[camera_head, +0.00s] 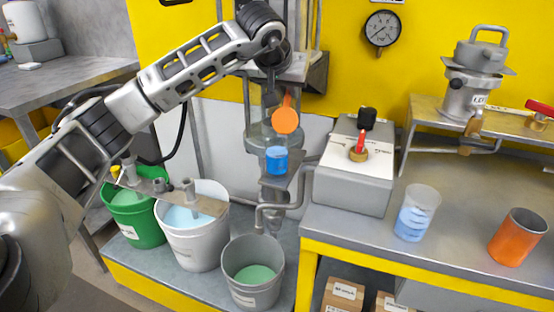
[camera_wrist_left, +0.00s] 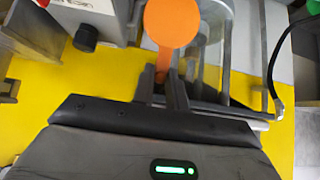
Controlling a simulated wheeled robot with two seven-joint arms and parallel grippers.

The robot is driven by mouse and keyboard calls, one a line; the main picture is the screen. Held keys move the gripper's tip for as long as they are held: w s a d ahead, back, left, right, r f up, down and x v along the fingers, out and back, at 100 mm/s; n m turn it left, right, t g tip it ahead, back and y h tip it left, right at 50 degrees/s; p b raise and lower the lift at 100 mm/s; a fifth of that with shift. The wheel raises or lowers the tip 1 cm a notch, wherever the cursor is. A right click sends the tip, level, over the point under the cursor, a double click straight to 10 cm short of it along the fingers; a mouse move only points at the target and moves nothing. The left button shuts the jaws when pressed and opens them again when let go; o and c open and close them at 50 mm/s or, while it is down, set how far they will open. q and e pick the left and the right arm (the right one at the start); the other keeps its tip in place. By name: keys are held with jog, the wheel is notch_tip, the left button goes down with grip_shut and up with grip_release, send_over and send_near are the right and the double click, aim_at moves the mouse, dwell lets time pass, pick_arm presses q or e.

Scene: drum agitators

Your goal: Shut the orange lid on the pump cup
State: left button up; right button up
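The orange lid (camera_head: 286,121) is a round disc with a narrow handle. It stands upright, its flat face toward the head camera, above the blue cup (camera_head: 277,160) and apart from it in the picture. My left gripper (camera_head: 272,96) points down at the lid's handle. In the left wrist view, the lid (camera_wrist_left: 172,22) lies beyond the fingertips, with its handle between the two close fingers of the left gripper (camera_wrist_left: 163,85). The fingers look closed on the handle. The cup is not clearly seen in the wrist view. My right gripper is not in view.
A clear cylinder (camera_head: 257,135) stands behind the lid. A grey box (camera_head: 350,178) with red and black knobs is to the right. A bent pipe (camera_head: 268,208) and several buckets, including a grey one (camera_head: 238,285), are below. A beaker (camera_head: 417,212) and orange cup (camera_head: 517,237) stand on the bench.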

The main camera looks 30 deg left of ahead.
pick_arm(q)
jog(key=shift+s+d+r, duration=0.2)
jog(key=shift+s, duration=0.55)
jog(key=shift+s+d+r, duration=0.15)
jog(key=shift+s, duration=0.55)
jog(key=shift+s+d+f, duration=0.1)
jog(key=shift+s, duration=0.45)
jog(key=shift+s+d+b, duration=0.25)
jog(key=shift+s+b, duration=0.05)
jog(key=shift+s, duration=0.6)
